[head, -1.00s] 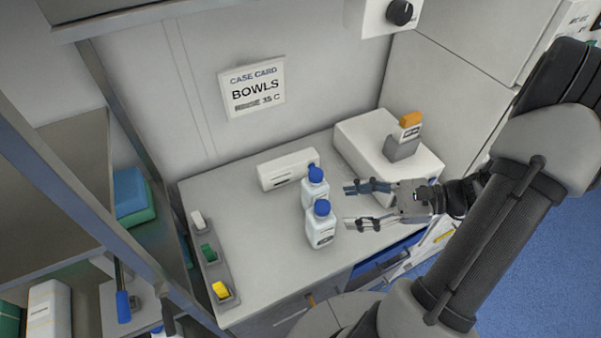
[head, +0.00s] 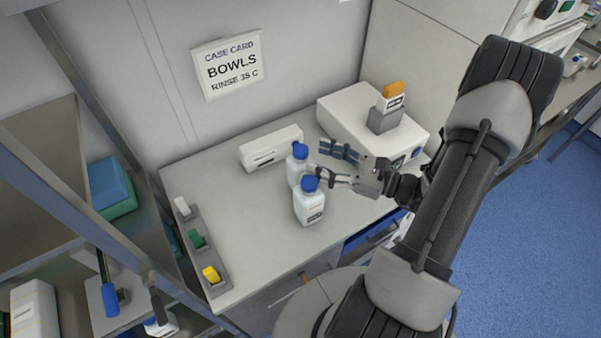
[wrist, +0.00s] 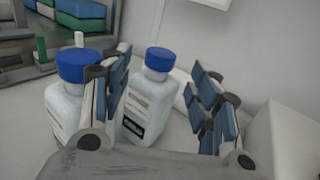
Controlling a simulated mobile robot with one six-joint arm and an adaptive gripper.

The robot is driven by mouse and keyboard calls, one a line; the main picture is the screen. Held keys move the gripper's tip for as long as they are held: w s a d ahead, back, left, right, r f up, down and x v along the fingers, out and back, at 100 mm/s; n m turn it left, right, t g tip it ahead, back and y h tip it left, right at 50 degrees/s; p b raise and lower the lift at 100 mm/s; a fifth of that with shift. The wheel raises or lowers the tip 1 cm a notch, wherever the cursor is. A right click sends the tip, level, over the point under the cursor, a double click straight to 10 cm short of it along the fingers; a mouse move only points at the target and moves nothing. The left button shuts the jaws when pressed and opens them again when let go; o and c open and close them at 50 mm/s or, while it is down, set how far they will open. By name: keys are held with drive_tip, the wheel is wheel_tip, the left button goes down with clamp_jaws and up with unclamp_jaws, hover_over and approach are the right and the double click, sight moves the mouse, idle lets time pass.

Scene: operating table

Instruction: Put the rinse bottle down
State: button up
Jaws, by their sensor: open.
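Two white bottles with blue caps stand upright on the counter, a rear one (head: 297,172) and a front one (head: 308,207). I cannot tell which is the rinse bottle. My gripper (head: 320,160) is open and empty to their right, its fingers pointing left. In the wrist view, the rear bottle (wrist: 146,106) shows between my spread fingers (wrist: 160,78), ahead of them. The front bottle (wrist: 72,103) is outside the left finger, which hides part of it. Whether that finger touches either bottle is unclear.
A white box-like device (head: 345,108) with an orange-topped item stands at the back right. A low white box (head: 271,149) lies behind the bottles. A grey strip with coloured blocks (head: 203,255) lines the left edge. The counter's front left is clear.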

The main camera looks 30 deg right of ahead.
sight(301, 149)
drive_tip(key=shift+b+x, duration=0.6)
drive_tip(key=shift+x, duration=2.4)
drive_tip(key=shift+r, duration=0.2)
drive_tip(key=shift+c, duration=0.2)
clamp_jaws()
